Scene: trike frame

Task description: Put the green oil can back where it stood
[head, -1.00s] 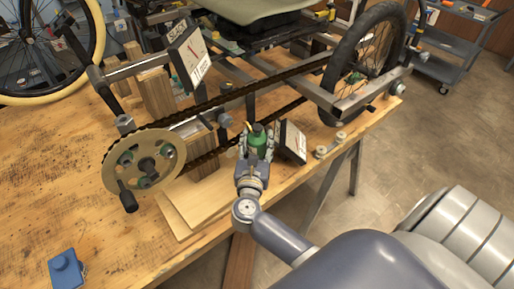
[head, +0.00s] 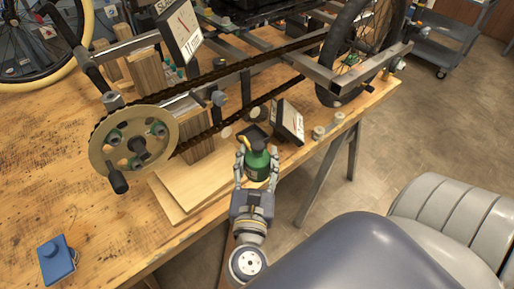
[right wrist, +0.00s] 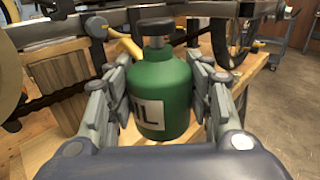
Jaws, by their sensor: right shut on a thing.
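The green oil can (head: 257,165), with a dark cap and a white label, is upright between the fingers of my right gripper (head: 257,158). In the right wrist view the can (right wrist: 162,90) fills the space between the fingers (right wrist: 160,105), which press on both its sides. Part of its label shows the letters "IL". The can is near the front edge of the wooden bench (head: 100,245). Whether its base touches the bench is hidden by the gripper. My left gripper is not in view.
A white-faced box (head: 287,120) stands close behind the can to the right. The trike frame with its chain and crank disc (head: 130,145) is behind and left. Flat boards (head: 178,200) lie left of the gripper. A blue block (head: 57,260) is front left.

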